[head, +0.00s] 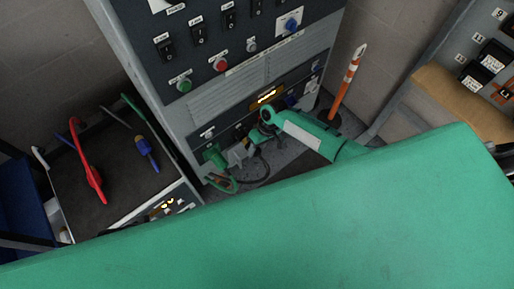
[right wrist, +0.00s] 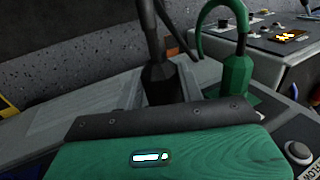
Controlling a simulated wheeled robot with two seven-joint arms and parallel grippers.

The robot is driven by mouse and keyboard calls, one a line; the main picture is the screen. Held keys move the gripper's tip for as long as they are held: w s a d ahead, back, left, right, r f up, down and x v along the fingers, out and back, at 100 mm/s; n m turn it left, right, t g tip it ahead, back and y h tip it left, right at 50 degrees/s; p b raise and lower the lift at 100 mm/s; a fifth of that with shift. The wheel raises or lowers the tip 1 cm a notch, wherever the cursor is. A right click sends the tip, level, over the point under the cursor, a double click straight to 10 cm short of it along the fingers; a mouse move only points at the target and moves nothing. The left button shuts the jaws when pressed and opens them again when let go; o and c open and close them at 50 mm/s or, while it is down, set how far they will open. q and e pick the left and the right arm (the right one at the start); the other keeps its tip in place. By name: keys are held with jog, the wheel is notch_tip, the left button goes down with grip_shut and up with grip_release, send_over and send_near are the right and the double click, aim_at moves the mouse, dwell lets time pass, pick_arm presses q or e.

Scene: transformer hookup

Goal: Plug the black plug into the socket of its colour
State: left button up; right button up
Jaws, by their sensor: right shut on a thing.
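My right gripper (head: 241,151) is low in front of the cabinet's bottom panel in the head view. In the right wrist view the black plug (right wrist: 160,84) stands between its grey fingers, with a dark cable rising from it, and the gripper is shut on it. The plug's tip is hidden there. A green plug (right wrist: 236,72) with a curved green cable is just right of the gripper. It also shows in the head view (head: 213,157), at the panel's left end. The sockets are mostly hidden or too small to tell apart. My left gripper is not in view.
A red plug (head: 95,180) and a blue plug (head: 147,152) lie on a dark-topped cart (head: 125,185) at left. The cabinet (head: 225,100) carries switches and buttons. An orange-and-white post (head: 347,82) stands right of it. My large green arm part covers the lower head view.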

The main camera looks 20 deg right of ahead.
jog(key=shift+w+a+b, duration=0.3)
jog(key=shift+w, duration=0.5)
jog(key=shift+w+a+b, duration=0.25)
jog(key=shift+w+b, duration=0.05)
jog(key=shift+w, duration=0.5)
jog(key=o, duration=1.2)
